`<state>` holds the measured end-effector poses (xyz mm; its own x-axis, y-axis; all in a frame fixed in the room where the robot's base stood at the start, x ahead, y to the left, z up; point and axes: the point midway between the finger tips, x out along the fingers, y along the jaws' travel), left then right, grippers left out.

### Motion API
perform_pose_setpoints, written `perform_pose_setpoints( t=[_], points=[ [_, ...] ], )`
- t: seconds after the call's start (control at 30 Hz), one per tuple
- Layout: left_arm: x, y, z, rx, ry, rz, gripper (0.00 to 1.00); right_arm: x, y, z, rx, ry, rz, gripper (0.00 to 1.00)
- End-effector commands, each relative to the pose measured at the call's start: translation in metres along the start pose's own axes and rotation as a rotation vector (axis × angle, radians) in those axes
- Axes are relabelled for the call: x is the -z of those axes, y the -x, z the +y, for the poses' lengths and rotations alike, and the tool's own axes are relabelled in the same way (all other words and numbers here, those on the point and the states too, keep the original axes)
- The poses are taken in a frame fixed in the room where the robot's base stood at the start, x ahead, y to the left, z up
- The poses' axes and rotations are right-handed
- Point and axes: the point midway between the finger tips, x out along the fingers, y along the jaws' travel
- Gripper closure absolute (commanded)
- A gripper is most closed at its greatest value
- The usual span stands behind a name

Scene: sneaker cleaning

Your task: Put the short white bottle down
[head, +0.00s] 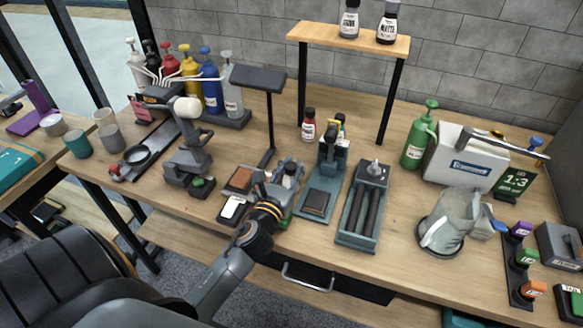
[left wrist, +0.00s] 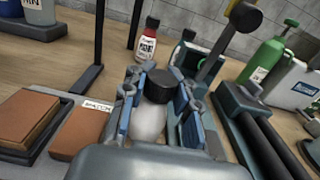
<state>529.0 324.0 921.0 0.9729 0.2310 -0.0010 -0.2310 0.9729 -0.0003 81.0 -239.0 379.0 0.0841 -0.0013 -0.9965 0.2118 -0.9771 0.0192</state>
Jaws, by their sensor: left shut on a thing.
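The short white bottle (left wrist: 148,124) with a black cap stands between the fingers of my left gripper (left wrist: 158,98) in the left wrist view. The blue-lined fingers press on it from both sides. In the head view my left gripper (head: 284,182) is over the front middle of the workbench (head: 405,278), and the bottle (head: 291,172) shows small and partly hidden between its fingers. Its base is hidden, so I cannot tell whether it touches a surface. My right gripper does not show.
Brown blocks (left wrist: 30,112) lie in a dark tray left of the gripper. A tool stand with a dark pad (head: 316,202) and a roller unit (head: 362,210) are to the right. A red bottle with a white label (head: 308,126) stands behind. A glass jug (head: 448,222) stands farther right.

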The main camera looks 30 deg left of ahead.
Motion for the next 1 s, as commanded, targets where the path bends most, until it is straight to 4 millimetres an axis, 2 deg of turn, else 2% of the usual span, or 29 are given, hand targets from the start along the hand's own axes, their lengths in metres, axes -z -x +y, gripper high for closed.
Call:
perform_pose_setpoints(
  t=[0.13, 0.17, 0.27, 0.67, 0.77, 1.0],
  points=[
    [0.005, 0.000, 0.000, 0.000, -0.001, 0.000, 1.00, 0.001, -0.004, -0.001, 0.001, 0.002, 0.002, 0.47],
    [0.003, 0.000, 0.000, 0.000, 0.000, 0.000, 0.68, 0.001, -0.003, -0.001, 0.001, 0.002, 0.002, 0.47],
    [0.003, 0.000, 0.000, 0.000, 0.000, 0.001, 0.48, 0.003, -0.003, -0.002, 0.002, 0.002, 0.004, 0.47],
    [0.000, 0.002, 0.000, 0.000, 0.001, 0.002, 0.48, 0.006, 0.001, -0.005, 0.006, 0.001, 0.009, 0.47],
    [0.003, 0.017, 0.000, 0.000, 0.001, 0.004, 0.48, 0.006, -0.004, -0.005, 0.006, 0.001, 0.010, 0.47],
    [0.004, 0.069, 0.000, -0.001, 0.002, 0.005, 0.48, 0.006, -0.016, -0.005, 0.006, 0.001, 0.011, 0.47]
  ],
)
